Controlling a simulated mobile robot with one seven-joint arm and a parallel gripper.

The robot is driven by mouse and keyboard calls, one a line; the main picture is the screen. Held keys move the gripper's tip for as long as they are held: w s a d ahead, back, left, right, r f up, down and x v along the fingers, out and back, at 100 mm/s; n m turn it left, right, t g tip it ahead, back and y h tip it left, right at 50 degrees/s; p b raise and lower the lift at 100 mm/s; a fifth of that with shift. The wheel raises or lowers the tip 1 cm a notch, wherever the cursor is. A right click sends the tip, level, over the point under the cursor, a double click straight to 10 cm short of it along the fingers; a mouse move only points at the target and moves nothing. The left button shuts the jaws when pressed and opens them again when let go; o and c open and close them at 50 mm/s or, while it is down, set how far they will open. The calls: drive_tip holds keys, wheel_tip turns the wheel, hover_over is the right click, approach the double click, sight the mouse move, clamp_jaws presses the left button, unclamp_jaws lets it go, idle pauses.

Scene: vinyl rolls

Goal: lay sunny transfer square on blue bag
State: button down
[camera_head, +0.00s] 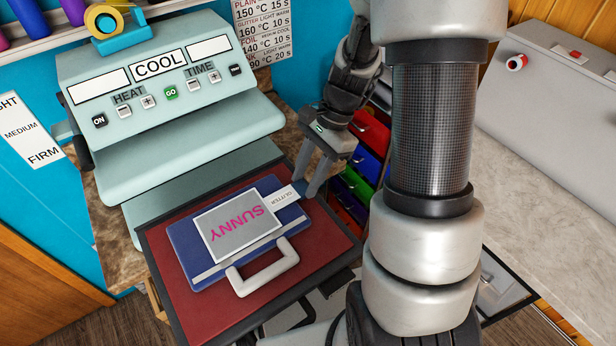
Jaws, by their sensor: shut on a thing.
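The sunny transfer square (218,243) is a pale grey sheet with pink "SUNNY" lettering and a white tab (285,197) marked "GLITTER" at its upper right. It appears over the blue bag (188,251), inside the bag's outline; whether it touches the bag I cannot tell. The bag lies flat with a pale stripe and a white handle (264,268) toward the front. My gripper (304,188) is at the tab's outer end, shut on it. The exact contact is partly hidden by the fingers.
The bag lies on a dark-red press bed (322,232) pulled out in front of the pale green heat press (160,80), whose display reads "COOL". Coloured drawers (366,165) stand behind my gripper.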

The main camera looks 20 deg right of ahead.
drive_tip(key=c, duration=1.2)
unclamp_jaws()
drive_tip(key=shift+o, duration=0.2)
drive_tip(key=v, duration=1.7)
drive_tip(key=shift+r+p, duration=0.25)
drive_tip(key=shift+p, duration=0.2)
drive_tip(key=shift+d, duration=0.1)
drive_tip(key=s+a+r+n+t+h, duration=0.2)
drive_tip(key=s+a+r+n+t, duration=0.1)
drive_tip(key=s+n, duration=0.4)
drive_tip(key=s+a+r+n+t+h, duration=0.2)
drive_tip(key=s+a+r+n+t, duration=0.1)
drive_tip(key=s+r+n+t, duration=0.1)
drive_tip(key=s+r+n, duration=0.1)
drive_tip(key=s+n, duration=0.1)
drive_tip(key=n, duration=0.1)
drive_tip(key=shift+s+a+p, duration=0.3)
drive_tip(key=shift+s+p, duration=0.05)
drive_tip(key=shift+s, duration=0.05)
